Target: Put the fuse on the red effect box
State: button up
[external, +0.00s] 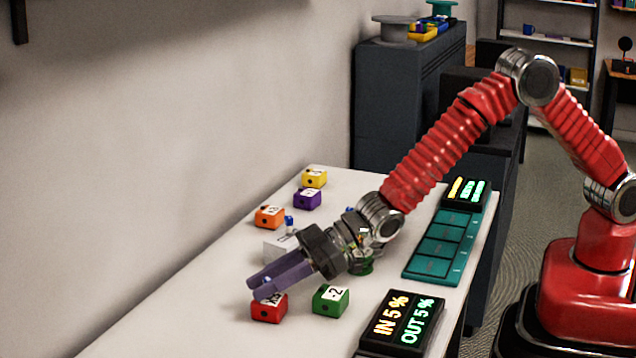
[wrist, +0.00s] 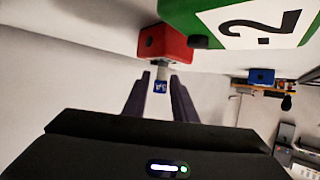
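The red effect box (external: 268,309) stands near the front of the white table, below my gripper's fingertips. It also shows at the top of the wrist view (wrist: 165,42). A fuse with a pale body and a blue labelled end (wrist: 160,87) is between my fingers, its pale end against the red box, seemingly upright on it. In the external view only a bit of the fuse (external: 266,282) shows between the fingers. My gripper (external: 258,288) has its two purple fingers apart, with narrow gaps beside the fuse in the wrist view (wrist: 160,76).
A green box marked -2 (external: 330,301) stands just right of the red box. Orange (external: 269,217), purple (external: 307,198) and yellow (external: 314,178) boxes stand farther back. A white block (external: 280,249) is partly behind my gripper. A display (external: 402,324) and a teal tray (external: 430,267) lie right.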

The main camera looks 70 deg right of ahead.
jog(key=shift+o, duration=0.7)
jog(key=shift+r, duration=0.15)
jog(key=shift+s+d+r, duration=0.25)
jog(key=shift+s+d, duration=0.1)
jog(key=shift+d, duration=0.05)
jog(key=v, duration=1.1)
jog(key=shift+f, duration=0.15)
